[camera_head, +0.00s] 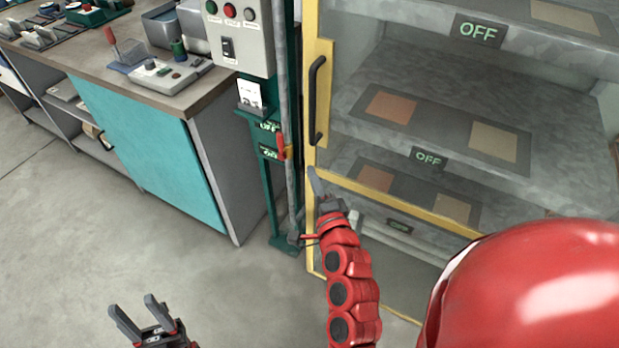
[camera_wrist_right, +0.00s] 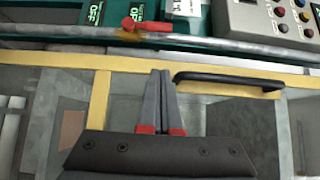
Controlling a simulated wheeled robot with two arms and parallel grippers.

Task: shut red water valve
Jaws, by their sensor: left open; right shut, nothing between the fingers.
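The red water valve handle (camera_head: 281,147) sits on a grey vertical pipe (camera_head: 289,90) beside the yellow cabinet frame. In the right wrist view the red handle (camera_wrist_right: 149,26) lies along the pipe (camera_wrist_right: 60,47), on a brass-coloured body. My right gripper (camera_head: 314,178) is shut and empty, in front of the yellow frame, a little below and right of the valve. In the right wrist view its fingertips (camera_wrist_right: 164,73) point toward the pipe, apart from the handle. My left gripper (camera_head: 134,306) is open and empty, low over the floor at the left.
A glass cabinet with a yellow frame (camera_head: 320,75) and black door handle (camera_head: 316,100) stands right of the pipe. A green stand carries a control box (camera_head: 241,40) left of it. A workbench with a teal panel (camera_head: 150,150) stands further left. The floor in front is clear.

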